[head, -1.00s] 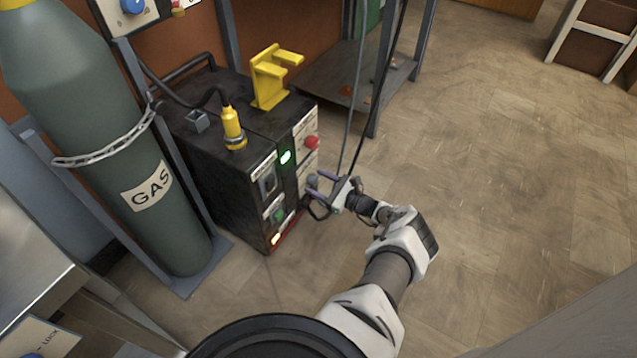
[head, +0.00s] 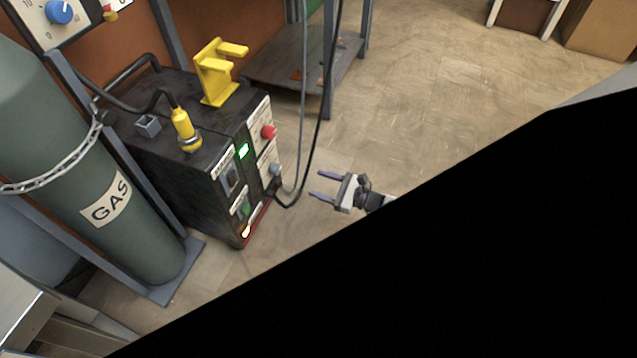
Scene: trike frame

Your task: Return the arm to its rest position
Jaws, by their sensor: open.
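My gripper (head: 322,187) is in the middle of the head view, pointing left with its two purple fingers apart and nothing between them. It is to the right of the black machine's front face (head: 243,185), with a visible gap. Only the gripper and a short piece of my wrist (head: 373,200) show. A large black area covers the lower right of the view and hides the rest of my arm.
The black machine has a red button (head: 268,132), a green light, a yellow plug (head: 184,130) and a yellow bracket (head: 214,72) on top. Cables (head: 311,140) hang close to my gripper's left. A chained gas cylinder (head: 120,210) stands at left. Open floor (head: 440,100) lies behind.

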